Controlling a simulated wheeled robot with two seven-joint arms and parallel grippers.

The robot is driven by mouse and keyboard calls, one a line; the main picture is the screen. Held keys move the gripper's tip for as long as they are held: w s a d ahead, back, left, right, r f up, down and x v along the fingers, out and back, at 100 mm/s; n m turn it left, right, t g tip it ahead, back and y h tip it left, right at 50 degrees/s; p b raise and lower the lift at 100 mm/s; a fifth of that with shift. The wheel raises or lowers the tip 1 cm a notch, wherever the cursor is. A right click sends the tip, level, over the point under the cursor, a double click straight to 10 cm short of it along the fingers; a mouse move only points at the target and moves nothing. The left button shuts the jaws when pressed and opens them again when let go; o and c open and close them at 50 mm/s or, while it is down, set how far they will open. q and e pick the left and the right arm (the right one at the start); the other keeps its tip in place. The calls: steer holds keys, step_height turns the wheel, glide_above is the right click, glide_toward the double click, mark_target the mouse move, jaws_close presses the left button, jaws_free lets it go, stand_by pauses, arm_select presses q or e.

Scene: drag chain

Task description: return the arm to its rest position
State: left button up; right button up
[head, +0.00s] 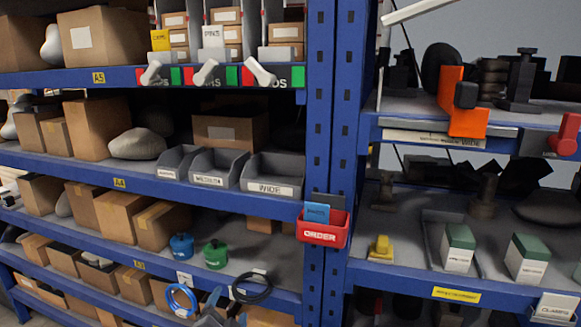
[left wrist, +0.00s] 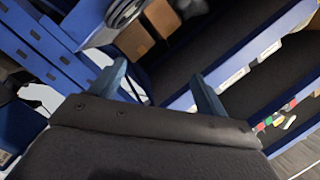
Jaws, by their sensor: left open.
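My left gripper (head: 222,302) shows at the bottom edge of the head view, low in front of the shelf rack, with most of it cut off. In the left wrist view its two blue-grey fingers (left wrist: 161,82) stand apart with nothing between them. My right gripper is in neither view. A blue cable loop (head: 181,300) and a black cable loop (head: 252,288) hang at the lower shelf edge, close to the left gripper in the picture. I cannot tell whether the gripper touches them.
Blue shelf racks fill the head view, with a blue upright post (head: 318,130) in the middle. A red order bin (head: 323,230) hangs on it. Grey bins (head: 217,170), cardboard boxes (head: 95,125), and blue and green canisters (head: 215,254) stand on the left shelves.

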arm_select(q)
steer(key=s+a+f+n+g, duration=0.2)
steer(key=s+f+n+g, duration=0.15)
steer(key=s+f, duration=0.55)
steer(key=s+a+f+n+g, duration=0.3)
steer(key=s+f+g, duration=0.3)
steer(key=s, duration=0.4)
steer(key=s+a+f+n+g, duration=0.2)
steer(key=s+f+n+g, duration=0.15)
steer(key=s+f, duration=0.6)
step_height(320, 180, down, 26)
steer(key=w+d+g+b, duration=0.1)
steer(key=w+d, duration=0.1)
steer(key=s+f, duration=0.4)
steer(key=f, duration=0.8)
steer(key=s+f+m+g+b, duration=0.1)
steer(key=s+f, duration=0.3)
steer(key=f, duration=0.7)
steer(key=shift+s+f, duration=0.25)
steer(key=shift+f, duration=0.15)
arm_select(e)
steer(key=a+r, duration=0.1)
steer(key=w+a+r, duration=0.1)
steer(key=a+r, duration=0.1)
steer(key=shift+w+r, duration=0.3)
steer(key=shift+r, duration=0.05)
arm_select(q)
steer(key=shift+a, duration=0.1)
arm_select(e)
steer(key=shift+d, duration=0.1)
